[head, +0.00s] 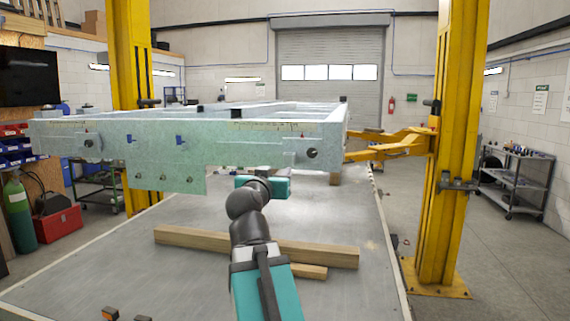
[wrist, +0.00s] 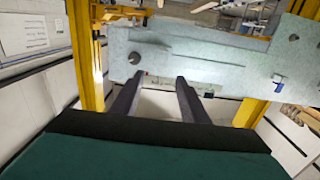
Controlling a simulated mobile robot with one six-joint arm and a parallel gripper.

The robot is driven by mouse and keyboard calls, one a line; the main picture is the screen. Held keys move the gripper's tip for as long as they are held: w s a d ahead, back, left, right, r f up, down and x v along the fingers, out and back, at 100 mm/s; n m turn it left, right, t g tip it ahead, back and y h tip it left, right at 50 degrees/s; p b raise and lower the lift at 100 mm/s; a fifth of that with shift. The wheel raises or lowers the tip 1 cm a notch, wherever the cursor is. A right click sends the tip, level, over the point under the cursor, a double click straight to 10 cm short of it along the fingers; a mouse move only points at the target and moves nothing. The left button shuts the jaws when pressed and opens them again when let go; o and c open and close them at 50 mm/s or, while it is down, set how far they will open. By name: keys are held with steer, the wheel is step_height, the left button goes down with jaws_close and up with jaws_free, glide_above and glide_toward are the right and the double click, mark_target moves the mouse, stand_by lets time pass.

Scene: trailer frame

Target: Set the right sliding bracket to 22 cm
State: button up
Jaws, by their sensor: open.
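The right sliding bracket (head: 293,153) is a pale green plate on the front face of the trailer frame (head: 222,154), near its right end. It has a dark round knob (head: 312,153), which also shows in the wrist view (wrist: 134,58). A yellowish scale (head: 265,127) runs above it with a small red mark near its right end; the numbers are too small to read. My gripper (head: 264,186) is below the frame's front beam, left of the knob. In the wrist view its two fingers (wrist: 158,80) are apart with nothing between them.
A blue lever (head: 180,140) sticks out of the beam left of the bracket. Wooden beams (head: 290,250) lie on the grey platform (head: 120,265) below. A yellow post (head: 452,150) with a lift arm (head: 390,148) stands to the right. The space in front of the beam looks clear.

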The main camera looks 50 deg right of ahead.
steer(key=shift+d, duration=0.1)
steer(key=p, duration=0.4)
glide_toward(288, 160)
steer(key=x, duration=0.5)
steer(key=shift+r, duration=0.1)
steer(key=shift+p+x, duration=0.55)
steer(key=shift+x, duration=0.6)
steer(key=shift+s, duration=0.1)
jaws_close()
steer(key=shift+a+f, duration=0.2)
steer(key=shift+d, duration=0.15)
